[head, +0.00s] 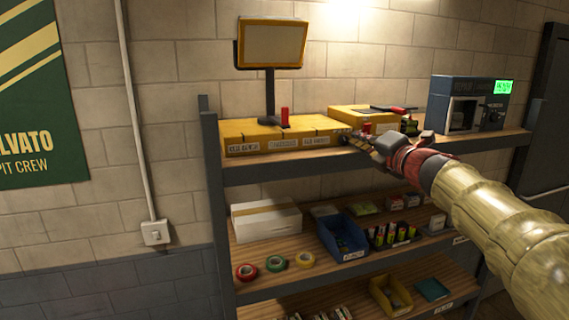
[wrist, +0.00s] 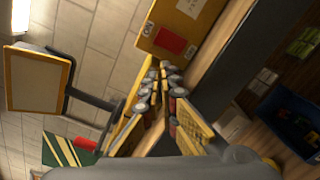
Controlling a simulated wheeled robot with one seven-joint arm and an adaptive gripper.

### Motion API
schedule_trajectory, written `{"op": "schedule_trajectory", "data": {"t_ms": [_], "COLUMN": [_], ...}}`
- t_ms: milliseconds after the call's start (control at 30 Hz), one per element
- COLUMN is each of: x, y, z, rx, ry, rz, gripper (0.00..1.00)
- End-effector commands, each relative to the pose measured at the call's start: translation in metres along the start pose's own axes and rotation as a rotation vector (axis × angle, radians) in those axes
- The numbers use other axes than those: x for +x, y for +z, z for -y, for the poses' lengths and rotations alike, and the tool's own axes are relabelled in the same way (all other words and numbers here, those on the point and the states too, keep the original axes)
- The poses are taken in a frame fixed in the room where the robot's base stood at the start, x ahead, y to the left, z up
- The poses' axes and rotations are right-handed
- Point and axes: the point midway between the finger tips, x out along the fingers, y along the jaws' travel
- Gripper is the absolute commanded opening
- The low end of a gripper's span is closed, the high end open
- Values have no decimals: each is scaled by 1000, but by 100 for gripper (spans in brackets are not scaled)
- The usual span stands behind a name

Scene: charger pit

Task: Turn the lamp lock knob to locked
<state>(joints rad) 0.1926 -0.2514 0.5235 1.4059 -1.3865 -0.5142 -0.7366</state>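The lamp (head: 271,44) is a yellow-framed panel on a dark post, standing on the shelf's yellow labelled boxes (head: 262,137). In the wrist view its panel (wrist: 38,80) is at the left, turned sideways. A small upright red piece (head: 285,114) stands by the lamp's foot; it also shows in the wrist view (wrist: 82,143). It may be the lock knob, but no setting can be read. My gripper (head: 362,141) is right of the lamp, in front of the top shelf and apart from the red piece. Its fingertips (wrist: 159,68) are close together, with no held thing visible.
A yellow case (head: 362,115) lies behind my gripper. A dark blue device (head: 459,90) with a green display stands at the right end. Lower shelves hold a white box (head: 266,221), a blue bin (head: 343,240) and tape rolls. Space left of the shelf is clear.

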Motion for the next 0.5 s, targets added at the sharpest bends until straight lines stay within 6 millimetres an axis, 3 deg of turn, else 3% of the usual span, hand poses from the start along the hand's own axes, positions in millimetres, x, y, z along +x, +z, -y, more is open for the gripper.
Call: {"op": "schedule_trajectory", "data": {"t_ms": [100, 500], "x": [1, 0], "y": [0, 6], "z": [-11, -14], "rx": [0, 0], "ry": [12, 13], "rz": [-2, -1], "gripper": [0, 0]}}
